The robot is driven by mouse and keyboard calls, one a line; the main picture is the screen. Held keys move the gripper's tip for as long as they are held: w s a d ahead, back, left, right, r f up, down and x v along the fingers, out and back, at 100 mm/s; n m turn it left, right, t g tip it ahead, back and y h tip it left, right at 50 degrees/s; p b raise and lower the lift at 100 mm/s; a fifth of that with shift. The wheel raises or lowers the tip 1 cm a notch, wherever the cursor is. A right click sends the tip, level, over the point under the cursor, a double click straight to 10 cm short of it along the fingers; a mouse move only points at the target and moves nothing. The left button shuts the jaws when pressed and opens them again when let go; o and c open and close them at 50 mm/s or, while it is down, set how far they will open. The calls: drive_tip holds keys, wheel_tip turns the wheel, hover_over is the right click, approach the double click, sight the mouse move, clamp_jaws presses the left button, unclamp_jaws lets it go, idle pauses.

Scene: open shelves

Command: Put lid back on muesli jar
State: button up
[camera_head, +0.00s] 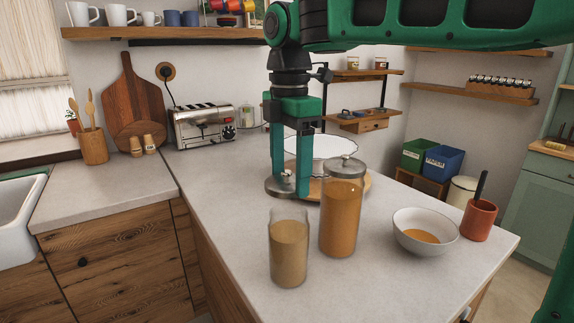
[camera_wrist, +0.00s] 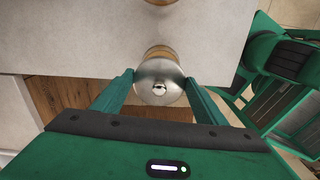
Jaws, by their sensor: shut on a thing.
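My gripper (camera_head: 290,190) points down and is shut on a silver metal lid (camera_wrist: 160,88) with a small round knob. The lid sits flat between the fingertips in the wrist view, and also shows in the head view (camera_head: 276,188). A glass jar (camera_head: 289,252) with beige contents and no lid stands upright on the counter. In the head view the held lid appears above and slightly behind this jar, apart from its rim. A taller jar (camera_head: 341,218) with orange-brown contents stands right beside it and wears a silver lid (camera_head: 344,167).
A white bowl (camera_head: 425,232) with orange contents and a terracotta pot (camera_head: 479,220) stand to the right on the counter (camera_head: 215,175). A toaster (camera_head: 203,125) stands at the back left.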

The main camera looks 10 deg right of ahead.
drive_tip(key=shift+d+f, duration=0.15)
drive_tip(key=shift+f, duration=2.4)
drive_tip(key=shift+f, duration=0.15)
idle(0.5)
drive_tip(key=o, duration=1.4)
drive_tip(key=shift+o, duration=0.2)
drive_tip(key=shift+r, duration=3.5)
drive_tip(key=shift+c, duration=0.3)
